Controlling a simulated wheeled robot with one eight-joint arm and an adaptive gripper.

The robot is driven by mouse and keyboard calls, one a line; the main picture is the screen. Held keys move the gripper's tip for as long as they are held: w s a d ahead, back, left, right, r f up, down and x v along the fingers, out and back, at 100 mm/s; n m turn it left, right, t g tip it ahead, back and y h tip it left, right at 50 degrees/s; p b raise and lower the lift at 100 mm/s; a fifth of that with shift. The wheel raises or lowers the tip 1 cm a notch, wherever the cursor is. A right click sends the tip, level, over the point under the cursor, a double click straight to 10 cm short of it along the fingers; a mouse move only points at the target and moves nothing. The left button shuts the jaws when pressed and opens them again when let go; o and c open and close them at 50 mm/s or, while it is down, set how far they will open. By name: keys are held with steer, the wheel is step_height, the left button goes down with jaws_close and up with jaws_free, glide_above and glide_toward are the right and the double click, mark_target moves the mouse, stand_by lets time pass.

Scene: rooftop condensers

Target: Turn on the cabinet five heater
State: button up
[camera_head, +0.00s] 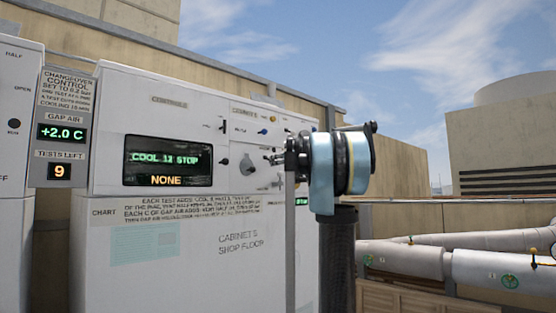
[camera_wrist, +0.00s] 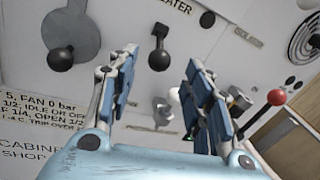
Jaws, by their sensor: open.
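Cabinet five (camera_head: 190,240) is the white unit marked "CABINET 5 SHOP FLOOR". In the wrist view a label ending in "EATER" (camera_wrist: 172,5) is cut off at the top edge. Below it is a black ball-ended lever (camera_wrist: 158,52), its ball hanging down. My gripper (camera_wrist: 162,60) is open and empty, with one finger on each side of that lever's lower end; contact cannot be told. In the head view my gripper (camera_head: 276,158) is at the cabinet's right side and my wrist hides part of the panel there.
Left of the lever is another black ball lever on a grey disc (camera_wrist: 70,30). A red-ball lever (camera_wrist: 277,97) and an "ISOLATER"-like label (camera_wrist: 248,37) are at right. The cabinet display (camera_head: 168,160) reads "COOL 13 STOP" and "NONE". Changeover displays (camera_head: 62,132) read +2.0 C and 9. Pipes (camera_head: 490,268) run at right.

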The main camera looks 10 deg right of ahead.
steer(key=shift+x, duration=3.15)
jaws_close()
